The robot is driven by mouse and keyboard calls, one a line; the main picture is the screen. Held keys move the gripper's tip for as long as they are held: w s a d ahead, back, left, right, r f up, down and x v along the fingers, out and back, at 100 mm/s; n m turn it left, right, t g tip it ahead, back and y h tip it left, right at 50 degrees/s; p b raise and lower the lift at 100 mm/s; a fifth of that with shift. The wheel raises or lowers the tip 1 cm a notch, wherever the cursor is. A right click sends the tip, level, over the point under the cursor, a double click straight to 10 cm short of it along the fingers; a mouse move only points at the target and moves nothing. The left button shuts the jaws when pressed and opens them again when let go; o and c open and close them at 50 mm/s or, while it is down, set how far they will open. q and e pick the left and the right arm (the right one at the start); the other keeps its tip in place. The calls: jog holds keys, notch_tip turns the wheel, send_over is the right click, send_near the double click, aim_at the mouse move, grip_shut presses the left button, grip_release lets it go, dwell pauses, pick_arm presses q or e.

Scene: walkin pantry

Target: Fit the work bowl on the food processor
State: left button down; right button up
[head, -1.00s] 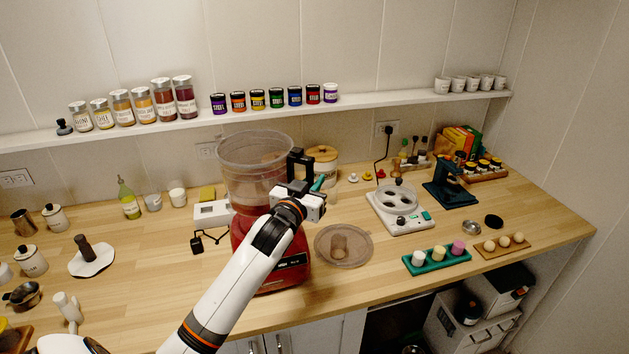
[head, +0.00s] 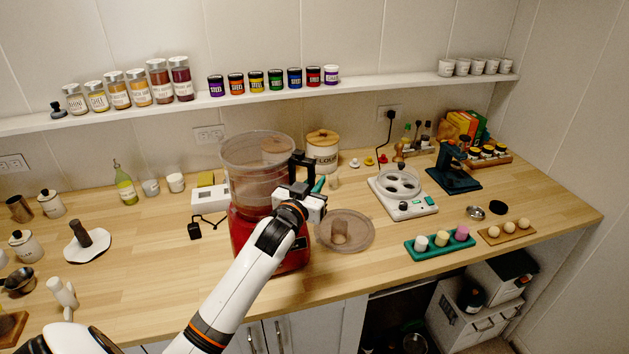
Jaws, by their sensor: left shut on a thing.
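The clear work bowl (head: 250,178) stands upright directly over the red food processor base (head: 290,258). Its lower end meets or nearly meets the top of the base; my arm hides part of that joint, so I cannot tell if it is fully seated. My left gripper (head: 309,190) is shut on the bowl's black handle (head: 300,163), on the bowl's right side. The clear round lid (head: 358,236) with its feed tube lies on the counter right of the base. My right gripper is not in view.
A white scale (head: 210,199) is left behind the base, and a flour canister (head: 321,153) is behind right. A white appliance with round wells (head: 412,205) and a green tray (head: 425,253) stand farther right.

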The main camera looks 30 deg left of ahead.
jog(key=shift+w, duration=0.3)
pick_arm(q)
jog(key=shift+p, duration=0.65)
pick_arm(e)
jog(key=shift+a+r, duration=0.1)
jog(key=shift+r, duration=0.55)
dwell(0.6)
